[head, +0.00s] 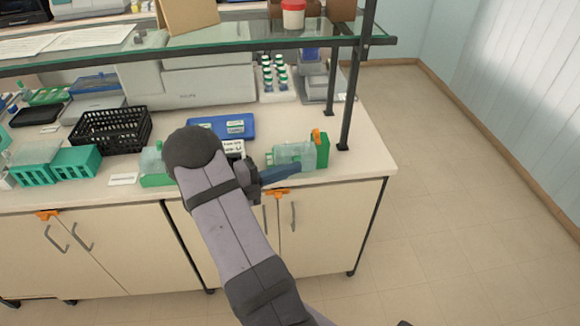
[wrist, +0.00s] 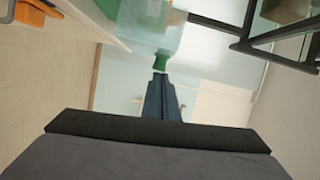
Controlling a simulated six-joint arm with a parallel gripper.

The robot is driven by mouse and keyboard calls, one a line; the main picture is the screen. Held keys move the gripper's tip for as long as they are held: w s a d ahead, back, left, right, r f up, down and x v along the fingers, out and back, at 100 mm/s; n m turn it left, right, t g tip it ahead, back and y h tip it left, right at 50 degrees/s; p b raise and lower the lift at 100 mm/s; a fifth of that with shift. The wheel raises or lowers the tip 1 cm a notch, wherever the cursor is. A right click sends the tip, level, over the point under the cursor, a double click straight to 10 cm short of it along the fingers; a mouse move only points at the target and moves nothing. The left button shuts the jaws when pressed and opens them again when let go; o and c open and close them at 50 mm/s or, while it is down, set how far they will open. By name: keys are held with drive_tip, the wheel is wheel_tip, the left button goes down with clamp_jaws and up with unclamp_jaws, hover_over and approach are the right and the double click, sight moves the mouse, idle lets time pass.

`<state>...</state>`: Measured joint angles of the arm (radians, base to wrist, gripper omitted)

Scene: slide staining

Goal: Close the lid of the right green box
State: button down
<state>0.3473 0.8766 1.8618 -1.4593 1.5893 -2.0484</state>
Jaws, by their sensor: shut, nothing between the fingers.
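The right green box (head: 322,151) stands near the right front of the bench, with a green part at its right end and an orange piece on top. Its clear part (head: 292,153) extends to the left, with a small green tab at the left end. My gripper (head: 298,174) is shut and empty, just in front of the box at the bench edge. In the wrist view, my gripper (wrist: 160,76) points at the green tab (wrist: 161,60) below the clear part (wrist: 150,25). I cannot tell whether they touch.
Another green box (head: 153,180) is partly hidden behind my arm. A blue tray (head: 205,122) lies behind it. A black shelf post (head: 350,90) stands just right of the right box, under a glass shelf (head: 200,47). A black basket (head: 105,130) is further left.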

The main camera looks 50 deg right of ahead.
sight(286, 148)
drive_tip(key=p, duration=0.1)
drive_tip(key=r+p, duration=0.1)
drive_tip(key=r+n+p, duration=0.1)
drive_tip(key=shift+w+d, duration=0.3)
drive_tip(key=shift+w+d+r+n+y+p, duration=0.5)
drive_tip(key=shift+n+p, duration=0.3)
drive_tip(key=shift+p, duration=0.35)
drive_tip(key=shift+w+d+r+p, duration=0.15)
drive_tip(key=shift+r+p, duration=0.1)
drive_tip(key=shift+p, duration=0.2)
drive_tip(key=w+d, duration=0.1)
drive_tip(key=w+d+r, duration=0.1)
drive_tip(key=w+d+p, duration=0.1)
drive_tip(key=shift+w+d+r, duration=0.25)
drive_tip(key=shift+w+d, duration=0.05)
drive_tip(key=shift+n, duration=0.6)
drive_tip(key=shift+w+d+f+b, duration=0.35)
drive_tip(key=shift+w+d+b, duration=0.5)
drive_tip(key=shift+w+d, duration=0.2)
drive_tip(key=shift+w+d+f+b, duration=0.3)
drive_tip(key=shift+w+d+b, duration=0.55)
drive_tip(key=shift+w+d, duration=0.2)
drive_tip(key=shift+w+d+f+b, duration=0.35)
drive_tip(key=shift+w+d+b, duration=0.5)
drive_tip(key=shift+w+d, duration=0.2)
drive_tip(key=shift+a, duration=0.1)
